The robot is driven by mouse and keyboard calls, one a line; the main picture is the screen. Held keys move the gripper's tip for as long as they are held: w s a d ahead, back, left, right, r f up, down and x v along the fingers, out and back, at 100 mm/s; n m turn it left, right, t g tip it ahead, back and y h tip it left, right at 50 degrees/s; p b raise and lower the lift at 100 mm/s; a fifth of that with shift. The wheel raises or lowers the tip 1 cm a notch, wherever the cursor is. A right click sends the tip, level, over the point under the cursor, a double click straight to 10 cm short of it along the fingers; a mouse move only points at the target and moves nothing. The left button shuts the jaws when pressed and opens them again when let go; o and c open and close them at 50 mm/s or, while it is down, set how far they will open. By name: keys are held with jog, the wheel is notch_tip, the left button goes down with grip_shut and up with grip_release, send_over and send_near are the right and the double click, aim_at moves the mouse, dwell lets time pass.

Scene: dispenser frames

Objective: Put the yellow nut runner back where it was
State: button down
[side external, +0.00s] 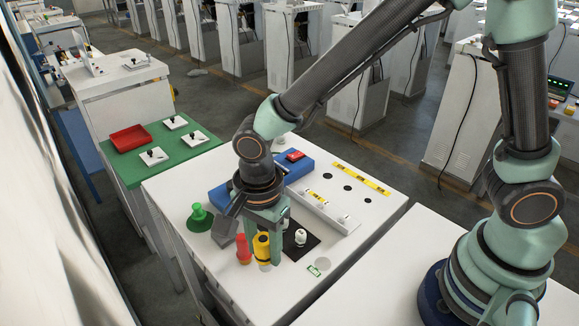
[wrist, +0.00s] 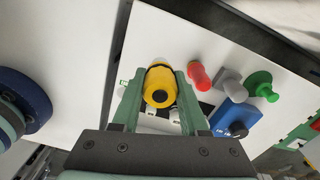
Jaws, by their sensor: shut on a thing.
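The yellow nut runner (side external: 262,249), with black bands, is upright between the fingers of my gripper (side external: 262,236) in the side view, over the front part of the white table. In the wrist view the nut runner (wrist: 159,80) shows its round yellow end with a dark centre, between the two green fingers of my gripper (wrist: 158,92). My gripper is shut on it. Whether its lower end touches the table I cannot tell.
A red tool (side external: 243,248) stands close left of the nut runner, then a grey one (side external: 223,233) and a green one (side external: 198,218). A white piece (side external: 300,237) stands on a black square to the right.

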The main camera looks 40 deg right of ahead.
aim_at(265, 264)
jog(key=shift+f, duration=2.55)
jog(key=shift+f, duration=0.1)
jog(key=shift+c, duration=2.2)
grip_release()
notch_tip(265, 264, up, 12)
jog(key=shift+r, duration=0.1)
jog(key=d+r+n+t, duration=0.2)
jog(key=d+r+n, duration=0.3)
jog(key=d, duration=0.6)
jog(key=s+d+r+n+t, duration=0.1)
jog(key=d+r+n+t, duration=0.2)
jog(key=d+n, duration=0.7)
jog(key=shift+s+d+r+t, duration=0.3)
jog(key=shift+d+r, duration=0.2)
jog(key=shift+r, duration=0.5)
